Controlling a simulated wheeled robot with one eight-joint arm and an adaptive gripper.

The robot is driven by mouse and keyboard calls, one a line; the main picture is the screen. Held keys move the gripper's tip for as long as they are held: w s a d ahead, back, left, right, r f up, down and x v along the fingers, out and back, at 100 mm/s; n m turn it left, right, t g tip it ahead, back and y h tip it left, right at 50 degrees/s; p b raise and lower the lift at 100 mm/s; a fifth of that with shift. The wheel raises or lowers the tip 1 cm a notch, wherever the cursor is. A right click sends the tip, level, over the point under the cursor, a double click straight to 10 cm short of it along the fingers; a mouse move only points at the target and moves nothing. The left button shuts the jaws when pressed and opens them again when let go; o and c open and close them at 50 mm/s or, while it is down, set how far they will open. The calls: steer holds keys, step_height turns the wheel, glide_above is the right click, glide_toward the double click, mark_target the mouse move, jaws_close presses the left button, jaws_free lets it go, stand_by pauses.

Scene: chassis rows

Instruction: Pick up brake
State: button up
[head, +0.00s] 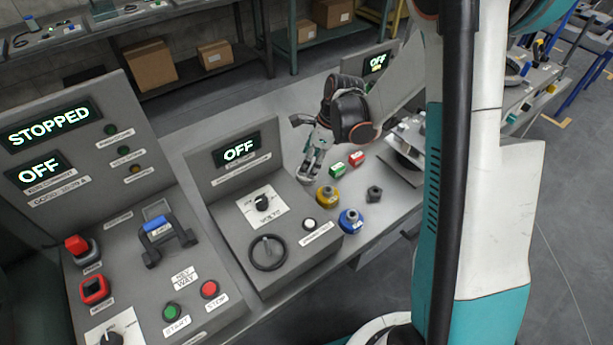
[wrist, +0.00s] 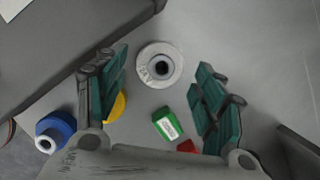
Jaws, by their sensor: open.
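A pale grey round disc with a dark centre hole and a small label (wrist: 160,66), seemingly the brake, lies flat on the bench. The label is too blurred to read for certain. In the wrist view it sits between my open gripper's fingers (wrist: 162,74), near their tips, with clear gaps on both sides. In the head view my gripper (head: 317,163) hangs low over the bench, and the disc shows only partly beneath it (head: 306,180). The fingers hold nothing.
A green block (head: 336,168), a red block (head: 357,158), a yellow round part (head: 327,196), a blue round part (head: 350,221) and a dark nut (head: 374,194) stand near the gripper. A control box (head: 286,214) rises close on the left.

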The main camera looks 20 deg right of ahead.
mark_target(307, 173)
steer(key=shift+d+b+x, duration=0.1)
steer(key=shift+b+x, duration=0.55)
steer(key=shift+x, duration=0.7)
steer(key=shift+d+b+x, duration=0.15)
steer(key=shift+b+x, duration=0.5)
steer(key=shift+x, duration=0.65)
steer(key=c, duration=1.3)
steer(key=shift+o, duration=0.2)
steer(key=shift+r, duration=0.15)
